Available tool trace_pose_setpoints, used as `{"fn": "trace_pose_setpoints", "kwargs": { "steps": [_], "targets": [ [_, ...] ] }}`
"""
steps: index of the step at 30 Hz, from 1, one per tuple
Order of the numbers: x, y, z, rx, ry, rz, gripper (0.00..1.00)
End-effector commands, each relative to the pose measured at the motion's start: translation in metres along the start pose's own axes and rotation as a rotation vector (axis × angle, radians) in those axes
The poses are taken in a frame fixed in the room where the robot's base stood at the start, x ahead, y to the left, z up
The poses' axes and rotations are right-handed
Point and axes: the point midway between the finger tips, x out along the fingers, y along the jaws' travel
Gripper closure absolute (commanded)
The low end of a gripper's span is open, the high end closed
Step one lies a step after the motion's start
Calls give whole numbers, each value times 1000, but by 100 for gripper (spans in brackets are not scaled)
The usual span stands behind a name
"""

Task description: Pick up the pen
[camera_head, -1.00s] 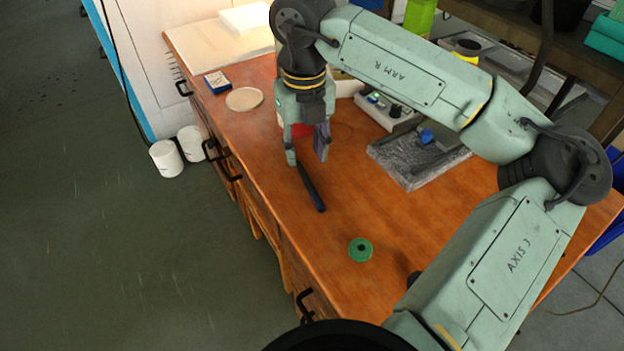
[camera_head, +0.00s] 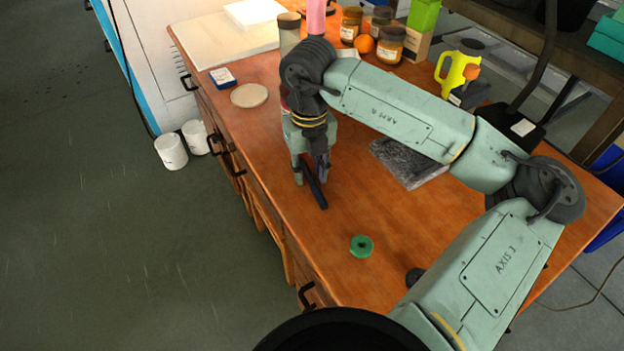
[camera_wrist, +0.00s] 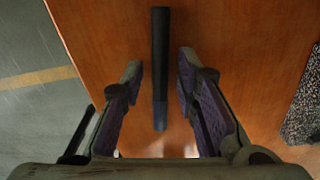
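The pen (camera_head: 313,184) is a dark, slim stick lying on the orange-brown wooden bench top. In the wrist view the pen (camera_wrist: 160,65) runs from the top centre down between my fingers. My gripper (camera_head: 312,178) points down over the pen's far part, low above the bench. In the wrist view my gripper (camera_wrist: 160,85) is open, with a finger on each side of the pen and a gap on both sides. The fingers do not touch the pen. In the head view the fingers hide part of the pen.
A green ring (camera_head: 361,246) lies nearer on the bench. A grey speckled slab (camera_head: 408,163) is to the right. A round beige disc (camera_head: 249,95) and a small blue-and-white box (camera_head: 222,77) are to the left. Jars (camera_head: 390,45) and a yellow tool (camera_head: 457,72) stand behind.

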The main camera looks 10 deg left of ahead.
Motion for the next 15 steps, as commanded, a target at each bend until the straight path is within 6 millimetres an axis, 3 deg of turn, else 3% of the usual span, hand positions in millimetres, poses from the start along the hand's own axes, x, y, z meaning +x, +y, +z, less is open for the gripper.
{"fn": "trace_pose_setpoints", "kwargs": {
  "steps": [11, 15],
  "targets": [
    [0, 0, 0, 0, 0, 0, 99],
    [0, 0, 0, 0, 0, 0, 100]
  ]
}}
